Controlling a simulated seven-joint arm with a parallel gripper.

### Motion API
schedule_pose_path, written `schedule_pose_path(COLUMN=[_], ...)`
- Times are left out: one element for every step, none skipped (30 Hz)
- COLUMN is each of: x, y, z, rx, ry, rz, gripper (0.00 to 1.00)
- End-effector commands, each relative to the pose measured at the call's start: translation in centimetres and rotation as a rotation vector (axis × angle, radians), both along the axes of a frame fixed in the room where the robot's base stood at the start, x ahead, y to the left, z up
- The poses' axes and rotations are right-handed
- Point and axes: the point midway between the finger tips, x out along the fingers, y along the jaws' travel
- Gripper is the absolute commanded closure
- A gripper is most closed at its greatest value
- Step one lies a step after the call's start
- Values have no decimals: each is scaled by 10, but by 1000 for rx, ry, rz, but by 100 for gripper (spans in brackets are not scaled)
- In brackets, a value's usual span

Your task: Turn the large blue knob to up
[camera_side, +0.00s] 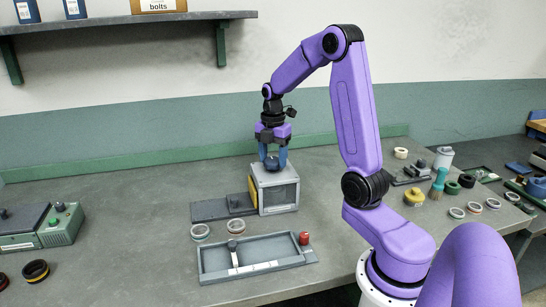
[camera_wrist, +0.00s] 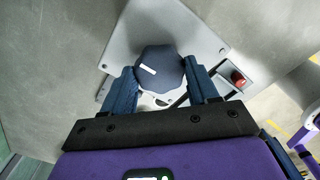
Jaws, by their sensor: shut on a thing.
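The large blue knob (camera_wrist: 160,66) is dark, many-sided and carries a short white mark on its left part in the wrist view. It sits on top of a grey box-shaped machine (camera_side: 278,193), whose pale top plate (camera_wrist: 125,40) shows around it. My gripper (camera_side: 273,162) points straight down over the machine's top in the side view. In the wrist view my gripper (camera_wrist: 162,80) has one blue finger on each side of the knob and is shut on it. In the side view the fingers mostly hide the knob.
In front of the machine lies a grey tray (camera_side: 212,263) with a red button (camera_side: 304,238) at its right end. A green-based device (camera_side: 62,229) stands at left. Tools and rings clutter the right. The bench's left middle is clear.

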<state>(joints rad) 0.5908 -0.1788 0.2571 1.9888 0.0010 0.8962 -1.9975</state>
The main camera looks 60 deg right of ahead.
Motion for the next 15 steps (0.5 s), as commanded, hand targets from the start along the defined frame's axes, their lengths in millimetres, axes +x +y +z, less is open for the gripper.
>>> schedule_pose_path(x=[1,1,1,1,1,1,1,1,1,1,0,0,1,1,1], y=[0,0,0,0,0,0,0,0,0,0,0,0,0,0,0], z=[1,1,1,1,1,1,1,1,0,0,0,1,2,3,6], rx=[-4,-4,-3,-3,-3,-3,-2,-2,-2,-2,-2,-2,-2,-2,-3], ry=[-4,-4,-4,-3,-3,-3,-2,-2,-2,-2,-1,-1,-2,-2,-3], rz=[5,5,5,4,4,4,3,3,3,3,2,2,2,2,2], gripper=[38,28,16,16,16,16,16,16,16,16,16,16,16,16,16])
